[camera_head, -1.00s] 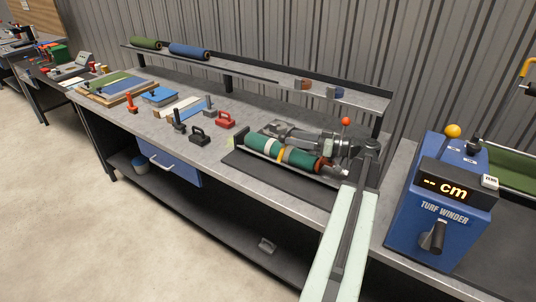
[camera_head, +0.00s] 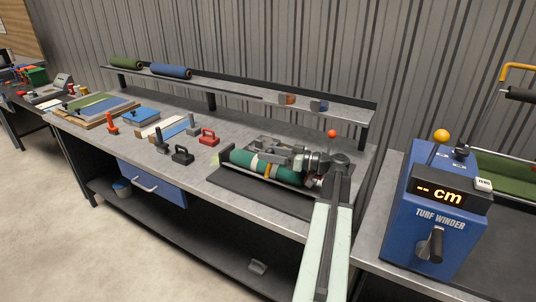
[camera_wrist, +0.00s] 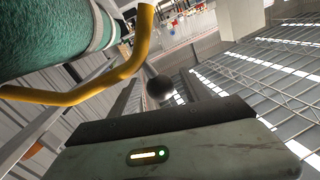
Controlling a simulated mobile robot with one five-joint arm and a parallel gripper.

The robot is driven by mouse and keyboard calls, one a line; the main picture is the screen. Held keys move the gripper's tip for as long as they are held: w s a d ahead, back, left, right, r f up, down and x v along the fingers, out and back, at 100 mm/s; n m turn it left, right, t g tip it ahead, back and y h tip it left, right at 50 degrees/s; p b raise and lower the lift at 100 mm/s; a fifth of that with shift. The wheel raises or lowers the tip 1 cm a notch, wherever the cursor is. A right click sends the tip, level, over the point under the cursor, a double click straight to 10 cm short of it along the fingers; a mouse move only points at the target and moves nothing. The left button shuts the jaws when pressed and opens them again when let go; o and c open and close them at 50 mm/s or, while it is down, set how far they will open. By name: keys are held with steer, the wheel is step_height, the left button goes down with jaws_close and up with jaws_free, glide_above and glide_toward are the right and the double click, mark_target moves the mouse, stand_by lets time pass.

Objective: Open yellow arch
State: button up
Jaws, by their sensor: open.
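The yellow arch (camera_wrist: 122,72) is a bent bar close to the camera in the wrist view, crossing in front of a green turf roll (camera_wrist: 45,35) with a pale strap. In the head view the green roll (camera_head: 245,160) lies in a dark cradle on the bench, and a small yellow-orange band (camera_head: 267,170) shows on it. My gripper (camera_head: 277,153) is open, just above and behind the roll. Its fingertips are hard to make out, and I cannot tell whether it touches the arch. A dark ball (camera_wrist: 160,88) shows beside the arch in the wrist view.
A red-knobbed lever (camera_head: 332,134) stands at the cradle's right end. The blue turf winder (camera_head: 435,225) is to the right. A red clamp (camera_head: 209,137) and a black clamp (camera_head: 182,154) lie left of the cradle. A shelf (camera_head: 230,88) runs along the back.

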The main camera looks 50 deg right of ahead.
jaws_close()
stand_by(1.4)
